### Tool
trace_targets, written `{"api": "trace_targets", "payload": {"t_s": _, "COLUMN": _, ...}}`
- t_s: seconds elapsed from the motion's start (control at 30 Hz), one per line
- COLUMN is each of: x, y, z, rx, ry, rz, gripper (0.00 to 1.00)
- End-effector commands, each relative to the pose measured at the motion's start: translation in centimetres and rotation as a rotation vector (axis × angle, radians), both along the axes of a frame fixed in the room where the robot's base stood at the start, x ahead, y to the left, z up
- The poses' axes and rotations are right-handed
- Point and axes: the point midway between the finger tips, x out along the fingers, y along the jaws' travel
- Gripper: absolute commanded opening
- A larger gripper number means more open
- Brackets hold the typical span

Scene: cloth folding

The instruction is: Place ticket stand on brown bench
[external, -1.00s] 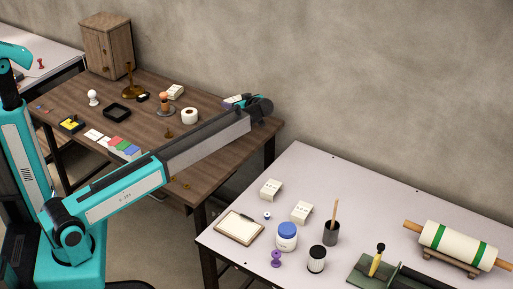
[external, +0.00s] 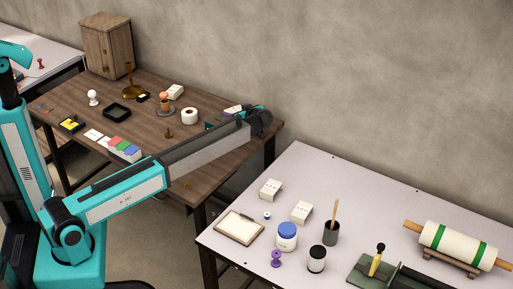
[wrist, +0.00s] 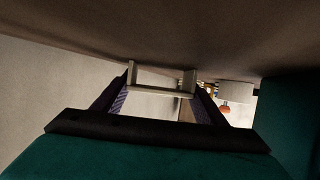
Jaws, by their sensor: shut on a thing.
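The brown bench (external: 65,97) stands along the wall in the external view. My gripper (external: 231,111) is over its right end, low near the top. In the wrist view my gripper (wrist: 160,98) has its two purple fingers on either side of a pale, frame-like ticket stand (wrist: 160,92) and is shut on it. The brown bench top (wrist: 160,35) fills the upper part of the wrist view, close to the stand. I cannot tell whether the stand touches it. In the external view my wrist and fingers largely hide the stand.
A wooden cabinet (external: 107,45) stands at the back left. A pale table (external: 350,185) is at right.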

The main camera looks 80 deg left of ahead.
Motion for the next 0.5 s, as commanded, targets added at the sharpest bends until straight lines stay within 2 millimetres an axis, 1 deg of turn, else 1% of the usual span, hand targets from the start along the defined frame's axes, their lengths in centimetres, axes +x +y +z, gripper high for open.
{"api": "trace_targets", "payload": {"t_s": 0.33, "x": 0.00, "y": 0.00, "z": -0.26, "rx": 0.000, "ry": -0.001, "rz": 0.000, "gripper": 0.44}}
{"api": "trace_targets", "payload": {"t_s": 0.37, "x": 0.00, "y": -0.01, "z": -0.17, "rx": 0.000, "ry": -0.001, "rz": 0.000, "gripper": 0.69}}
{"api": "trace_targets", "payload": {"t_s": 0.43, "x": 0.00, "y": 0.00, "z": -0.13, "rx": 0.000, "ry": -0.001, "rz": 0.000, "gripper": 0.80}}
{"api": "trace_targets", "payload": {"t_s": 0.47, "x": 0.00, "y": 0.00, "z": -0.14, "rx": 0.000, "ry": 0.000, "rz": 0.000, "gripper": 0.84}}
{"api": "trace_targets", "payload": {"t_s": 0.5, "x": 0.00, "y": 0.00, "z": -0.14, "rx": 0.000, "ry": 0.000, "rz": 0.000, "gripper": 0.84}}
